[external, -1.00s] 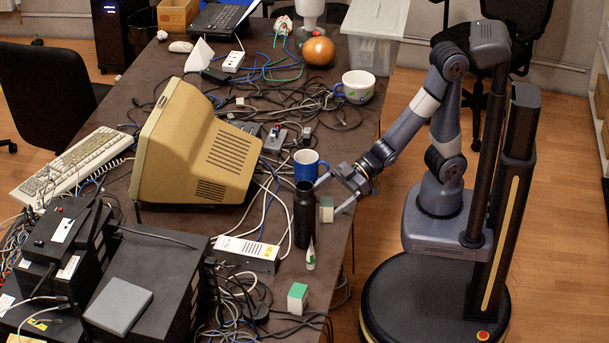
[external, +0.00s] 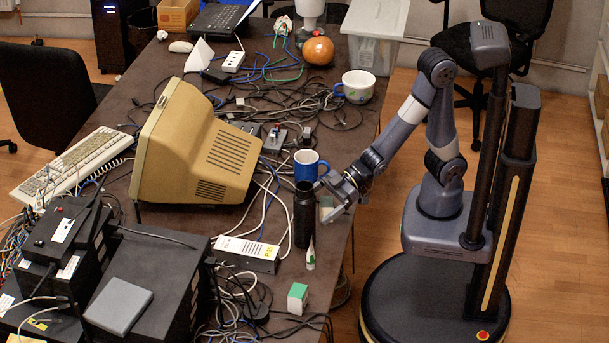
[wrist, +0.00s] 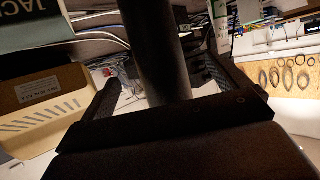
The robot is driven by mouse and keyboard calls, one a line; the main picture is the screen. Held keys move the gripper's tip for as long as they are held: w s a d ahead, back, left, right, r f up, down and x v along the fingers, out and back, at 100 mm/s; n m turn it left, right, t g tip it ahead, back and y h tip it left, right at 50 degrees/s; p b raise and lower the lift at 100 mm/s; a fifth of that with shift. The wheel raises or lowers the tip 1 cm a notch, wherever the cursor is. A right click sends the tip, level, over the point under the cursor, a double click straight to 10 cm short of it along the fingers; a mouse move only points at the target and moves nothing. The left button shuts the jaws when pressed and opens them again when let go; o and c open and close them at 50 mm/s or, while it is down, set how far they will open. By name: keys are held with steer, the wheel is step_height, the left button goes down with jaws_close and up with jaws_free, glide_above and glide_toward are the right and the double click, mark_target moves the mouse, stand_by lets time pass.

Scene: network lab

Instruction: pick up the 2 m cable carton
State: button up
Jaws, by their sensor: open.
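Another small carton, green-topped and white (external: 298,298), stands nearer the front edge. In the wrist view my gripper's fingers (wrist: 156,92) are apart, with a dark upright shape between them. A dark green and white surface with partly cut-off lettering (wrist: 30,22) shows at its upper left.
A blue mug (external: 307,165) stands behind the bottle. The big beige monitor (external: 195,145) stands farther left.

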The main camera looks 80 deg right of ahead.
steer(key=c, duration=0.4)
